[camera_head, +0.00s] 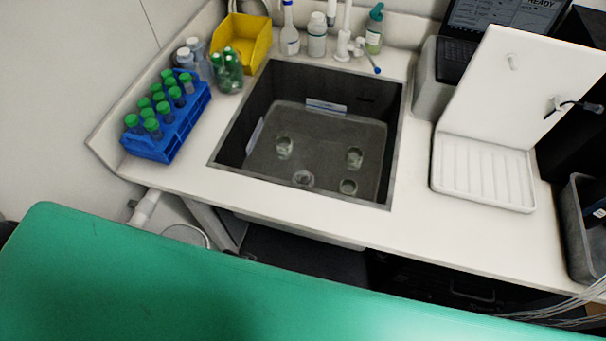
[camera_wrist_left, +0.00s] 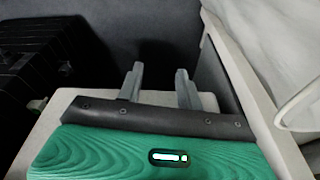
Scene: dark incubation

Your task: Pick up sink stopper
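The dark sink basin (camera_head: 318,70) is set into the white counter. On its floor, towards the front, is a small round pale piece (camera_head: 303,179); it may be the sink stopper or the drain, and I cannot tell which. Several small clear glass vessels stand in the sink, among them one at the left (camera_head: 284,147), one at the right (camera_head: 354,157) and one at the front right (camera_head: 348,187). My left gripper (camera_wrist_left: 160,82) shows in the left wrist view with its fingers apart and nothing between them. Neither gripper shows in the head view.
A blue rack (camera_head: 160,148) of green-capped tubes stands left of the sink, with a yellow bin (camera_head: 243,42) behind. Bottles (camera_head: 317,36) and the tap (camera_head: 343,45) line the back. A white drying rack (camera_head: 484,172) stands at the right. The front counter strip is clear.

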